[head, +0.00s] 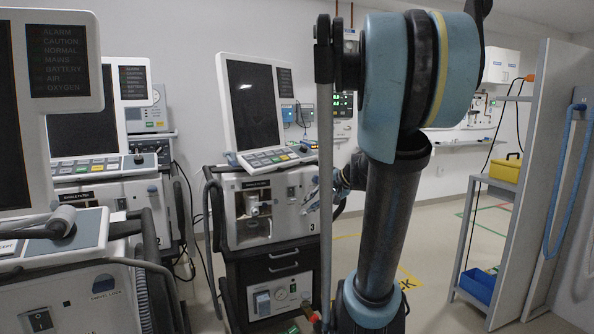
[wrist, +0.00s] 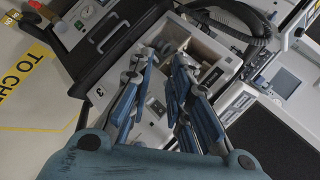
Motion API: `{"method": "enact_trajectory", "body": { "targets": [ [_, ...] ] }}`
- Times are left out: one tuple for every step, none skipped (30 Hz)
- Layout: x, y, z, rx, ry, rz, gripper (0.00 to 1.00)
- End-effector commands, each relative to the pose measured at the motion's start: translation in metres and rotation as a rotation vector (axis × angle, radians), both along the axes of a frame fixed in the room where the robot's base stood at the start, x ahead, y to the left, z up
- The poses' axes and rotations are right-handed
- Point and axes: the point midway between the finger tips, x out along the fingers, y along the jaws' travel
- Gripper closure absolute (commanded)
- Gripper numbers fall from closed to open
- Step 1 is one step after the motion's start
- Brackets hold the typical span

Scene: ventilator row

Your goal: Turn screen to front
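The middle ventilator, marked 3, has a tilted white screen unit (head: 250,105) with a dark display, and a keypad panel below it. Its face is turned toward the head camera and slightly to the right. My gripper (head: 313,198) is beside the right part of the ventilator's front body (head: 270,210), below the screen, partly hidden by my arm. In the wrist view my gripper (wrist: 165,68) has its two blue-grey fingers apart with a gap between them, over the front body (wrist: 205,48). I see nothing held. I cannot tell whether the fingers touch the body.
Two more ventilators with screens (head: 55,65) (head: 127,105) stand at the left, close by. A black drawer base (head: 280,268) is under the middle ventilator. A shelf rack (head: 520,180) with a yellow case (head: 505,168) and blue bin (head: 478,286) stands right. Floor between is clear.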

Motion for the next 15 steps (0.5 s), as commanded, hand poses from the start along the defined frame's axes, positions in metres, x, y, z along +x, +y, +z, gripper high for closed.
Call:
{"method": "enact_trajectory", "body": {
  "targets": [
    [0.018, -0.005, 0.009, 0.045, -0.015, -0.026, 0.82],
    [0.028, -0.007, 0.015, 0.075, -0.024, -0.04, 0.82],
    [0.042, -0.011, 0.022, 0.113, -0.037, -0.059, 0.82],
    [0.052, -0.014, 0.028, 0.142, -0.047, -0.073, 0.82],
    [0.061, -0.018, 0.033, 0.171, -0.056, -0.087, 0.82],
    [0.075, -0.023, 0.04, 0.209, -0.07, -0.107, 0.82],
    [0.084, -0.028, 0.045, 0.238, -0.081, -0.121, 0.82],
    [0.094, -0.032, 0.05, 0.267, -0.091, -0.135, 0.82],
    [0.106, -0.039, 0.056, 0.303, -0.103, -0.153, 0.82],
    [0.114, -0.044, 0.061, 0.33, -0.113, -0.166, 0.82],
    [0.122, -0.049, 0.065, 0.355, -0.123, -0.179, 0.82],
    [0.132, -0.055, 0.07, 0.387, -0.135, -0.194, 0.82],
    [0.139, -0.06, 0.074, 0.409, -0.143, -0.205, 0.82],
    [0.144, -0.065, 0.077, 0.428, -0.15, -0.215, 0.82],
    [0.151, -0.07, 0.08, 0.451, -0.158, -0.226, 0.82]
  ]
}}
